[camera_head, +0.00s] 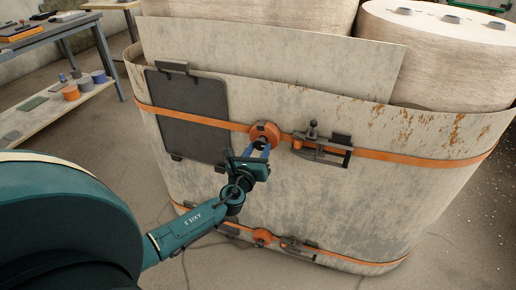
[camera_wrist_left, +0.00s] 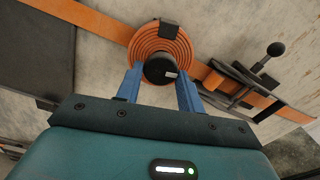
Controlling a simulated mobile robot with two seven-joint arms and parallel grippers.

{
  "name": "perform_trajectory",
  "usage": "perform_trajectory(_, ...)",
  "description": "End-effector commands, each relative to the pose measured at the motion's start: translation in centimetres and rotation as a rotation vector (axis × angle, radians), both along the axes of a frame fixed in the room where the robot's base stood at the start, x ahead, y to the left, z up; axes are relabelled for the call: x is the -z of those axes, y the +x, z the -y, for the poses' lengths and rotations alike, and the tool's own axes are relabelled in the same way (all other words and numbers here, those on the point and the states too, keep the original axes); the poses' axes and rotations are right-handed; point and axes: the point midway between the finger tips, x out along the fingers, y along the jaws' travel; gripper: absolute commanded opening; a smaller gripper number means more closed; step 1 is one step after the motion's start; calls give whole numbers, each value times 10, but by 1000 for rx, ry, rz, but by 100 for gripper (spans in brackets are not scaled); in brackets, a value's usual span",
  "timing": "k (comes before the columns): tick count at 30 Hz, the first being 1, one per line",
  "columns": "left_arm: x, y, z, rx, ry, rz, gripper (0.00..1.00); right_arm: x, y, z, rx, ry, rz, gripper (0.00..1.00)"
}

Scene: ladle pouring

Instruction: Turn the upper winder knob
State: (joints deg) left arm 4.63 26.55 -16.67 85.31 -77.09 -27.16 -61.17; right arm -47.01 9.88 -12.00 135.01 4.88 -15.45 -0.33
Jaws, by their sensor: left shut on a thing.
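The upper winder (camera_head: 265,132), an orange coil of strap, sits on the upper orange strap across the front of the pale stained casing. It also shows in the left wrist view (camera_wrist_left: 160,42), with its dark round knob (camera_wrist_left: 160,69) in front of the coil. My left gripper (camera_head: 259,150) is at the winder from below, its two blue fingers (camera_wrist_left: 159,88) on either side of the knob and shut on it. The fingertips partly cover the knob's sides. A lower orange winder (camera_head: 262,237) sits on the lower strap. My right gripper shows in neither view.
A dark buckle with a ball-ended lever (camera_head: 321,145) lies on the strap just right of the winder. A dark panel (camera_head: 192,115) is mounted to its left. Pale drums (camera_head: 435,55) stand behind. A workbench (camera_head: 60,35) and a low shelf (camera_head: 55,108) are at the left.

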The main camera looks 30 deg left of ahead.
Motion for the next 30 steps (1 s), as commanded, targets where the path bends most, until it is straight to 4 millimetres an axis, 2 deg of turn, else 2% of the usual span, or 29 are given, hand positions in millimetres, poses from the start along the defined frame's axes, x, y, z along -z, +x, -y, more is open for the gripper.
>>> perform_trajectory(9, 0, 0, 0, 1, 81, -21, 15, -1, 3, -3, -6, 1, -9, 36)
perform_trajectory(22, 1, 0, 0, 0, 88, -22, 15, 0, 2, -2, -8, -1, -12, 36)
perform_trajectory(23, 1, 0, 0, 0, 88, -22, 39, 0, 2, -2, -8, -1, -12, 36)
perform_trajectory(30, 1, 0, 0, 0, 87, -22, 58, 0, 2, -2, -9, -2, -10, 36)
